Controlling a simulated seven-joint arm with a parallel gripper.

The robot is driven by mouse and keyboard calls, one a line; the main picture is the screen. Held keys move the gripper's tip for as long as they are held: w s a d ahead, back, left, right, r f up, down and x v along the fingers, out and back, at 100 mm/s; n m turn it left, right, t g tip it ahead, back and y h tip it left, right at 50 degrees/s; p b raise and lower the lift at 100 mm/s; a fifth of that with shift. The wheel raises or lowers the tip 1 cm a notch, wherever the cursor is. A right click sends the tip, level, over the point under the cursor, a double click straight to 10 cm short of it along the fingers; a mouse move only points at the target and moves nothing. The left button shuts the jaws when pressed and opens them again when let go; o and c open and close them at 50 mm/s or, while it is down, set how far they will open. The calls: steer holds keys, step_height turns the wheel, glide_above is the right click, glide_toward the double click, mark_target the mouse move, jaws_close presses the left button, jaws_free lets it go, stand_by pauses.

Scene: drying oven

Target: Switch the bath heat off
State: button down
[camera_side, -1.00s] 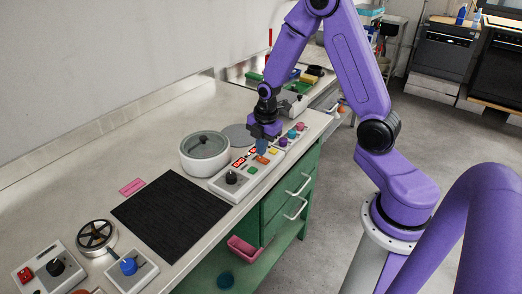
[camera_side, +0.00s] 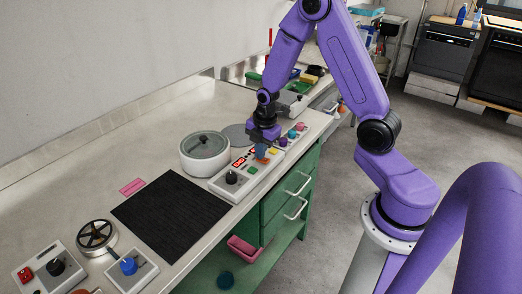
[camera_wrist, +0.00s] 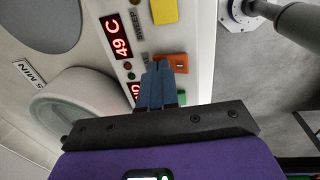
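The white control panel (camera_side: 222,184) beside the lidded white pot (camera_side: 206,152) carries red displays, coloured buttons and a black knob (camera_side: 231,178). In the wrist view one display (camera_wrist: 117,37) reads 49 C. A second display (camera_wrist: 134,90) is partly hidden. An orange switch (camera_wrist: 180,62) lies right at my fingertips; in the side view the fingers mostly cover it. My gripper (camera_wrist: 158,68) has its blue fingers closed together with nothing between them. It also shows over the panel in the side view (camera_side: 261,154). I cannot tell whether the fingers touch the switch.
A yellow button (camera_wrist: 164,11) and a green button (camera_wrist: 181,97) flank the orange switch. Several coloured knobs (camera_side: 291,134) stand behind the panel. A black mat (camera_side: 172,215), a handwheel (camera_side: 97,237) and a blue-knob box (camera_side: 130,269) are in front.

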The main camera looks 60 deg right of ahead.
steer(key=shift+s+f, duration=0.1)
steer(key=shift+s, duration=0.1)
steer(key=shift+s, duration=0.7)
steer(key=shift+r, duration=0.25)
step_height(320, 180, up, 14)
steer(key=s, duration=0.1)
steer(key=shift+s, duration=0.3)
steer(key=shift+f, duration=0.15)
